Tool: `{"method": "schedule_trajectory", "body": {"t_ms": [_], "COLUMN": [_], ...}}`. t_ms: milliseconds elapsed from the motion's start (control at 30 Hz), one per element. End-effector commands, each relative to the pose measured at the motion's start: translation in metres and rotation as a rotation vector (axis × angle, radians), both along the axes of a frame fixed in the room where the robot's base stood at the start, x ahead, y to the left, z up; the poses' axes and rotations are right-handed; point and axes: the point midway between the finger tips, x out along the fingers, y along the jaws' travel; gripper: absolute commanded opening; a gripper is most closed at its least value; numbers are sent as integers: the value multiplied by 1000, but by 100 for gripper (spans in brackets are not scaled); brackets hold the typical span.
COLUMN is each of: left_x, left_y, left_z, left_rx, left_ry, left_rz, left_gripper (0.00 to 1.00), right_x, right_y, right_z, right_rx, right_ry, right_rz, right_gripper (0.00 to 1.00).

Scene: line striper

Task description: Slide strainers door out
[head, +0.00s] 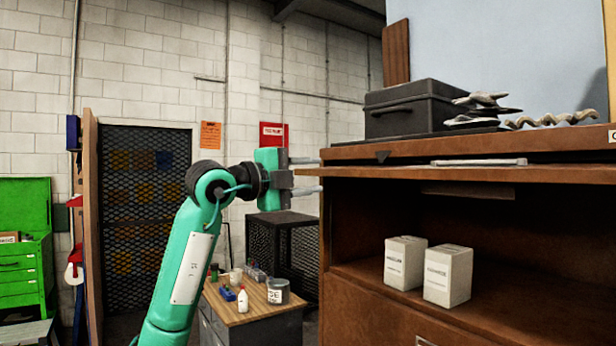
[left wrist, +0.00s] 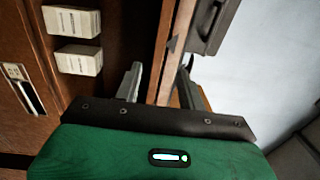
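A brown cabinet (head: 375,315) stands at the right with an open compartment. A flat brown panel (head: 450,173), which looks like the door lying level in its slot, projects above this compartment. I cannot read any strainers label. My left gripper (head: 319,174) is at the left end of this panel, one finger above its level and one below. In the left wrist view the gripper (left wrist: 160,72) is open, with a brown board edge (left wrist: 162,50) between the fingers. Whether a finger touches it I cannot tell. My right gripper is out of view.
Two white boxes (head: 404,262) stand in the compartment. A black case (head: 412,108) and grey metal parts (head: 482,108) lie on the cabinet top. A low bench (head: 250,308) with small containers and a dark mesh cage (head: 283,250) stand behind my arm.

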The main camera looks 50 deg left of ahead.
Motion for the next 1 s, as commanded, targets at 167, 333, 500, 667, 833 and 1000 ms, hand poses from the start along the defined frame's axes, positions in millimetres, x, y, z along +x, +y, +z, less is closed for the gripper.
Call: {"method": "schedule_trajectory", "body": {"t_ms": [167,333,500,667,833,1000], "left_x": [19,39,60,77,89,95], "left_y": [-2,-4,-6,-7,-8,-9], "left_z": [4,6,7,7,7,6], "left_rx": [-1,-1,0,1,0,1], "left_ry": [2,2,1,1,0,0], "left_rz": [-4,-5,-6,-6,-6,-5], "left_gripper": [40,40,40,40,40,40], "right_x": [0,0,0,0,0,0], "right_y": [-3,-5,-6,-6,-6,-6], "right_z": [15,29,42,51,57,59], "right_rx": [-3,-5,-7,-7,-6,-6], "right_ry": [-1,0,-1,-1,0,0], "right_rz": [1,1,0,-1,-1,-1], "right_gripper": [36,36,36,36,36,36]}}
